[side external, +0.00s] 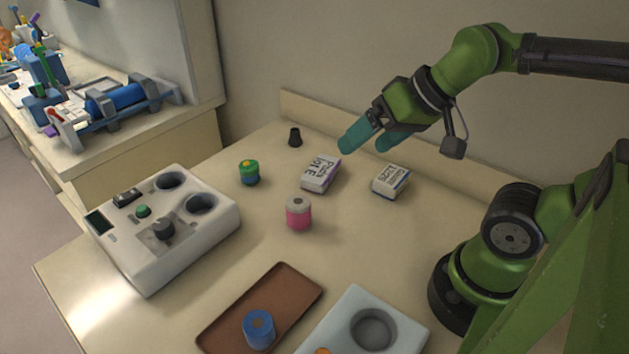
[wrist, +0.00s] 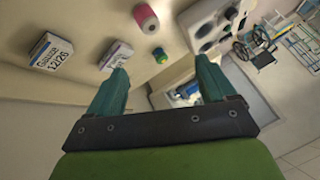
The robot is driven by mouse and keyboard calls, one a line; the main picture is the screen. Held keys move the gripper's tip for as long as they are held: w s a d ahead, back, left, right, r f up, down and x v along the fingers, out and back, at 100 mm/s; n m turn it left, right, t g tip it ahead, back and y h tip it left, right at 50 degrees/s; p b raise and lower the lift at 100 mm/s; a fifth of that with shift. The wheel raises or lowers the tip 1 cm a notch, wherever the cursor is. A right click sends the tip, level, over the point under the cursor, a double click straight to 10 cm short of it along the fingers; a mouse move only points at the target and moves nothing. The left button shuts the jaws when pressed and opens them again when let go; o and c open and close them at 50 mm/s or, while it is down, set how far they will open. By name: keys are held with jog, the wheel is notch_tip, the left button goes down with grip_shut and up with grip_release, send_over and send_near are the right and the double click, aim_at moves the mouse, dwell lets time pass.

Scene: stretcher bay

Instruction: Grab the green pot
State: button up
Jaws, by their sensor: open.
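The green pot (side external: 249,173) stands upright on the table, with a yellow-orange spot on its top. It also shows in the wrist view (wrist: 160,55), small and beyond the fingertips, between the two fingers. My gripper (side external: 366,138) is open and empty, with teal fingers, raised above the back of the table. In the side view it is to the right of the green pot and well apart from it. The two fingers also show in the wrist view (wrist: 160,66).
A pink pot (side external: 298,213) and two small boxes (side external: 320,173) (side external: 390,181) stand near the green pot. A black cup (side external: 295,137) is behind. A white device (side external: 160,240) is left. A brown tray (side external: 290,285) with a blue pot (side external: 259,328) and a pale block (side external: 335,322) are in front.

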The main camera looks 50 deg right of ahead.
jog(key=shift+d+f, duration=0.1)
jog(key=n+g+y, duration=0.1)
jog(key=n+g, duration=0.3)
jog(key=n, duration=0.8)
send_near(249, 165)
jog(key=shift+n, duration=0.3)
jog(key=x, duration=1)
jog(key=shift+w+f, duration=0.1)
jog(key=shift+f, duration=0.2)
jog(key=shift+c, duration=0.2)
